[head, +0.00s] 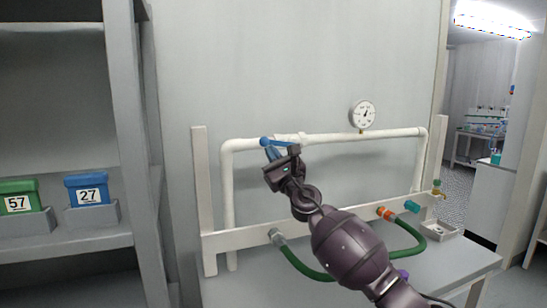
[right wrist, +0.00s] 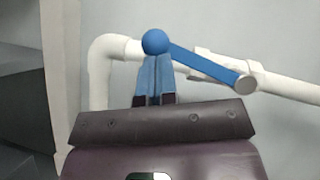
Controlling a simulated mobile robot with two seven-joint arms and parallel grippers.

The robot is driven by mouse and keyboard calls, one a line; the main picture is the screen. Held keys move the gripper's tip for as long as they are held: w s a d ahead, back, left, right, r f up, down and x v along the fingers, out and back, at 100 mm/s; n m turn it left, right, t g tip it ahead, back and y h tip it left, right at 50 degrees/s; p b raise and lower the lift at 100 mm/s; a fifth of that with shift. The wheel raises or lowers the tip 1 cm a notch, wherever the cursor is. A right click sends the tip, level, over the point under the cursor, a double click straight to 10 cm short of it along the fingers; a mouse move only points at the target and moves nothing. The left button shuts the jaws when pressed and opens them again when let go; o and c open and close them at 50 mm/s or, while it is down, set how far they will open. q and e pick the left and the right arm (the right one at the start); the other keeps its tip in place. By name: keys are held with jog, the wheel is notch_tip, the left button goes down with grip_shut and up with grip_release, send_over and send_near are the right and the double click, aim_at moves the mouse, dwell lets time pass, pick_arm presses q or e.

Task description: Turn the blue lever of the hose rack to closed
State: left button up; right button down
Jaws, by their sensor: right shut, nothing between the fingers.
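The blue lever (right wrist: 205,64) of the hose rack has a round ball knob (right wrist: 155,41) at its left end and a pale pivot cap (right wrist: 245,83) at its right end. In the head view the lever (head: 282,142) lies roughly along the white upper pipe, partly hidden by my right gripper. My right gripper (head: 269,150) is shut and empty, its blue fingertips just below the knob. In the right wrist view the shut fingers (right wrist: 155,62) end right at the knob; I cannot tell whether they touch it. My left gripper is not in view.
The white pipe (head: 390,135) carries a round gauge (head: 363,114). A shelf at left holds a green bin (head: 19,196) and a blue bin (head: 87,189). A doorway opens at right.

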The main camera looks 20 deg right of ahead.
pick_arm(q)
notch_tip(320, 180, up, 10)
jog(key=p, duration=0.9)
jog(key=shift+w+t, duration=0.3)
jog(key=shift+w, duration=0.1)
pick_arm(e)
jog(key=d+r+m+g+h, duration=0.2)
jog(key=r+m+h, duration=0.2)
jog(key=m+h, duration=0.4)
jog(key=d+r+m+g+h, duration=0.2)
jog(key=r+m+h, duration=0.3)
jog(key=m, duration=1.3)
jog(key=d+h, duration=0.1)
jog(key=h, duration=0.2)
jog(key=shift+d, duration=0.35)
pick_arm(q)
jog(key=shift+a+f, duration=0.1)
pick_arm(e)
jog(key=shift+w+r+g, duration=0.1)
jog(key=shift+g, duration=0.2)
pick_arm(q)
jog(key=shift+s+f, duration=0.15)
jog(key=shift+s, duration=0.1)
